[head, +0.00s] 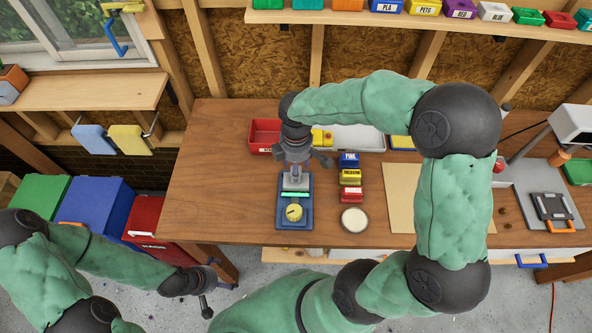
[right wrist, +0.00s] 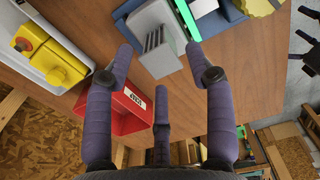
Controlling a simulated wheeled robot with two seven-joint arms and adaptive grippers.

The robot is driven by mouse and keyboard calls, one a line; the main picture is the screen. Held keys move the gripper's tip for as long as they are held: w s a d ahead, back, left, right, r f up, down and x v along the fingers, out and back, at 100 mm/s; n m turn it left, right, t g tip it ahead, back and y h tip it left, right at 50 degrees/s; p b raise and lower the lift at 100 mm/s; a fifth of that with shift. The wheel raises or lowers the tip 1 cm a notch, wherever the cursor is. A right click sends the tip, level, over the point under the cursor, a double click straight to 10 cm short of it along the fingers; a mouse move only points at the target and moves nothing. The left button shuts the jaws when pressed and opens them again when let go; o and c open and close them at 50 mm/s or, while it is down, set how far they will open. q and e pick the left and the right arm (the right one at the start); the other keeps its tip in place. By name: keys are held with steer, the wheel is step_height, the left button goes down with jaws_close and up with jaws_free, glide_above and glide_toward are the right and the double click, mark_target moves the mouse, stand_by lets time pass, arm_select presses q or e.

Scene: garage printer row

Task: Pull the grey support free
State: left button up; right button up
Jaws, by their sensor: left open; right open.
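The grey support (head: 296,183) is a slotted light-grey block at the back of a blue fixture (head: 281,222) with a bright green strip and a yellow round part. In the right wrist view the grey support (right wrist: 153,42) shows its ribs, against the green strip. My right gripper (head: 298,166) is open, just above and behind the support. In the wrist view its fingers (right wrist: 160,62) are spread and empty, with the support beyond the fingertips; no contact shows. My left gripper (head: 211,290) is open and empty, low at the table's front-left, over the floor.
A red bin (head: 262,133) and a pale tray (head: 365,138) stand behind the fixture. Several labelled blocks (head: 350,177) and a round white-topped item (head: 354,220) stand to its right. The wooden table (head: 215,175) is clear to its left.

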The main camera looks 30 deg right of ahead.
step_height(320, 180, up, 8)
steer(key=m+p, duration=0.1)
steer(key=m, duration=0.7)
steer(key=m+p, duration=0.2)
steer(key=m, duration=0.7)
steer(key=m+p, duration=0.2)
steer(key=m, duration=0.7)
steer(key=shift+f, duration=0.25)
steer(key=m+p, duration=0.1)
steer(key=m, duration=0.3)
steer(key=shift+f, duration=0.1)
steer(key=m+p, duration=0.1)
steer(key=m, duration=0.4)
steer(key=shift+f+m, duration=0.15)
steer(key=shift+m, duration=0.15)
steer(key=shift+f+m, duration=0.2)
steer(key=shift+m, duration=0.1)
steer(key=shift+f+b, duration=3.1)
steer(key=shift+f, duration=2.15)
